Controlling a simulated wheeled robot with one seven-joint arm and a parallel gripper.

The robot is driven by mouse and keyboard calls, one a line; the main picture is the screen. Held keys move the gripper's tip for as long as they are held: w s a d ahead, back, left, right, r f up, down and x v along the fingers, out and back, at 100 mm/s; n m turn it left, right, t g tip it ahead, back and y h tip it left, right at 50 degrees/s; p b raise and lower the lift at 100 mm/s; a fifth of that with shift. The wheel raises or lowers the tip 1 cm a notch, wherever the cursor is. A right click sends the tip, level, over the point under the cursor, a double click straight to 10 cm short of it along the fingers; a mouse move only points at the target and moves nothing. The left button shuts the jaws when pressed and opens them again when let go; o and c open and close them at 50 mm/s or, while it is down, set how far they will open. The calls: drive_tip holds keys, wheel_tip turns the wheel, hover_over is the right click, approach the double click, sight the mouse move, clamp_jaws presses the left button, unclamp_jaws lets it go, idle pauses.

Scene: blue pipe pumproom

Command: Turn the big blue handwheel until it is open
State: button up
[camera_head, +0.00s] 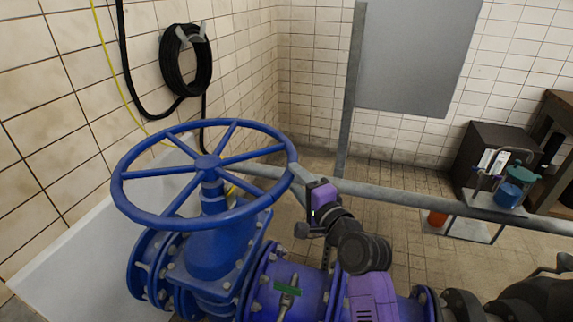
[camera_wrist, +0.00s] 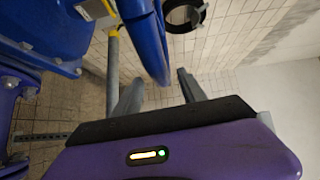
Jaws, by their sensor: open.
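The big blue handwheel (camera_head: 122,190) sits level on top of a blue valve, its spokes meeting at a central hub. My gripper (camera_head: 302,182) is at the right side of its rim, fingers pointing towards the rim. In the wrist view the two grey fingers of my gripper (camera_wrist: 160,77) are apart. The blue rim of the handwheel (camera_wrist: 146,40) shows between their tips. I cannot tell whether either finger touches the rim. The valve body (camera_head: 210,255) stands below the wheel.
A grey horizontal rail (camera_head: 400,195) and an upright post (camera_head: 350,95) stand behind my gripper. A black hose coil (camera_head: 186,62) hangs on the tiled wall at the left. Blue flanged pipe (camera_head: 300,292) runs below my arm. A dark cabinet (camera_head: 492,150) stands at the right.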

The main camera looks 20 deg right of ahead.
drive_tip(key=w+a, duration=0.1)
drive_tip(key=w, duration=0.6)
drive_tip(key=shift+w+f, duration=0.15)
drive_tip(key=shift+f, duration=0.1)
drive_tip(key=c, duration=1)
clamp_jaws()
drive_tip(key=shift+f, duration=0.1)
